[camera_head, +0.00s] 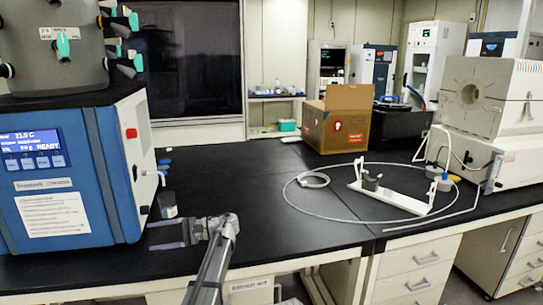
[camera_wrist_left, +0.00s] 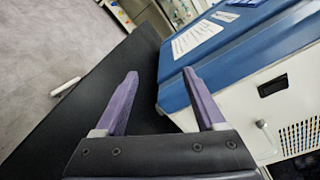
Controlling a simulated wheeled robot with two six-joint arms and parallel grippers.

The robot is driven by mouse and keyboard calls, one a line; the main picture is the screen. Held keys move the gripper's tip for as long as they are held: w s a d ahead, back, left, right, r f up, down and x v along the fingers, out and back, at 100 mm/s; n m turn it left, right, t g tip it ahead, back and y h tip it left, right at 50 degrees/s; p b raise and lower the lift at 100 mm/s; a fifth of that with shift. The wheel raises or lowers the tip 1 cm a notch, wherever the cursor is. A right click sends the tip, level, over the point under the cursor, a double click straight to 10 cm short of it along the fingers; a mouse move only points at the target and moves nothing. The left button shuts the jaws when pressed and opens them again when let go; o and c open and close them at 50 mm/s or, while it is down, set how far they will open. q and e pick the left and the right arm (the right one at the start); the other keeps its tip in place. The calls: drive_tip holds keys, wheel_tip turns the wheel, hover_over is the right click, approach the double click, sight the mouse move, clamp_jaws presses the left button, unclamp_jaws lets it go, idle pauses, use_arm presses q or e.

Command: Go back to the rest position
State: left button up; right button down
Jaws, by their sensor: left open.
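My left gripper (camera_head: 152,234) is open and empty, its two purple fingers pointing left over the front of the black bench. It sits just to the right of the blue and white freeze dryer (camera_head: 98,190), apart from it as far as I can tell. In the left wrist view the open fingers (camera_wrist_left: 160,73) spread over the black bench top, with the freeze dryer (camera_wrist_left: 228,62) close by on the right. My right gripper is not in view.
A small dark container (camera_head: 168,206) stands beside the freeze dryer. A cardboard box (camera_head: 337,125) stands at the back of the bench (camera_head: 265,205). A white stand (camera_head: 390,197) with looped tubing lies on the right, near a tube furnace (camera_head: 490,100). The middle bench is clear.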

use_arm(q)
drive_tip(key=shift+s+d+f, duration=0.15)
drive_tip(key=shift+s+d, duration=0.15)
drive_tip(key=s+d+f+t+h+p, duration=0.1)
drive_tip(key=s+d+t+h+p, duration=0.2)
drive_tip(key=s+d+h+p, duration=1.2)
drive_tip(key=s+d+p, duration=0.3)
drive_tip(key=s+d, duration=0.9)
drive_tip(key=d, duration=0.1)
drive_tip(key=shift+s+d+f+h, duration=0.2)
drive_tip(key=shift+s+f+h, duration=0.15)
drive_tip(key=shift+s+h, duration=0.05)
